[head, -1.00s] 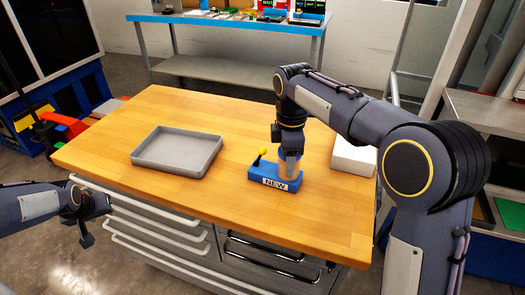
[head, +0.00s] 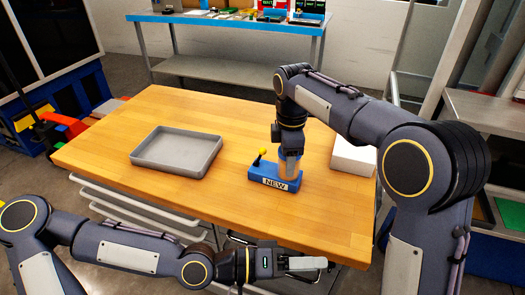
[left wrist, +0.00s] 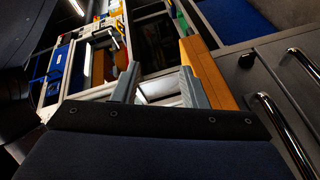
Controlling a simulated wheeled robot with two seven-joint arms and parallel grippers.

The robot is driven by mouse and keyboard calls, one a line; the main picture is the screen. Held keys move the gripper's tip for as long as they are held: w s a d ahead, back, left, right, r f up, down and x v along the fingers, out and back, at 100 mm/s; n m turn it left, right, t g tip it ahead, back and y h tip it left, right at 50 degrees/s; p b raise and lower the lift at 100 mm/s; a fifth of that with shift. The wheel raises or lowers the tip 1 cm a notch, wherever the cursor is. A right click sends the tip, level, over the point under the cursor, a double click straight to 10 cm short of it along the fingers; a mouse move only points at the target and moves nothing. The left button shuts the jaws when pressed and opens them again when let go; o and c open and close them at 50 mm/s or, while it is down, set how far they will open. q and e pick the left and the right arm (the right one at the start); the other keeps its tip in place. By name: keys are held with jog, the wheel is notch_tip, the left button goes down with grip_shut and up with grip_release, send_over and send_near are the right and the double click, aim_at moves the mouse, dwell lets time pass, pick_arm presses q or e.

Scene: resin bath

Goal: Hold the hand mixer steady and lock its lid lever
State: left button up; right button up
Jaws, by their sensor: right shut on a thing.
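The hand mixer (head: 262,175) stands upright on the wooden table near its front edge. It is a blue body with a "NEW" label on its front. Its lid lever (head: 260,156), dark with a yellow knob, sticks up at the left end of the body. My right gripper (head: 289,158) points straight down and is shut on the right part of the mixer, hiding some of it. My left gripper (head: 318,263) is in front of the table's front edge, below and apart from the mixer. Its two fingers are spread and empty in the left wrist view (left wrist: 160,70).
A grey tray (head: 178,150) lies on the table left of the mixer. A white box (head: 353,156) lies behind and to the right. Drawers with handles (head: 140,205) are under the table's front edge. The tabletop between tray and mixer is clear.

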aim_at(262, 150)
pick_arm(q)
jog(key=w+a+r+n+t, duration=0.1)
jog(key=w+a+n+t, duration=0.1)
jog(key=w+n+t, duration=0.1)
jog(key=w+a+r+n+t, duration=0.2)
jog(key=w+n+t, duration=0.1)
jog(key=w+n, duration=0.3)
jog(key=w+a+r+n+t, duration=0.2)
jog(key=w+a+n+t, duration=0.1)
jog(key=n, duration=0.3)
jog(key=shift+w+t, duration=0.4)
jog(key=shift+w, duration=0.35)
jog(key=w+a+n+t+y, duration=0.1)
jog(key=w+a+n, duration=0.1)
jog(key=n, duration=0.1)
jog(key=w+a+n+t+y, duration=0.1)
jog(key=w+a+n+y, duration=0.1)
jog(key=n, duration=0.1)
jog(key=w+a+f+n+t+y, duration=0.1)
jog(key=w+a+n, duration=0.1)
jog(key=a+n, duration=0.1)
jog(key=shift+w+t+y, duration=0.3)
jog(key=shift+t+y, duration=0.1)
jog(key=shift+w+d, duration=0.1)
jog(key=shift+w, duration=0.2)
jog(key=x, duration=1.1)
jog(key=shift+w+d, duration=0.1)
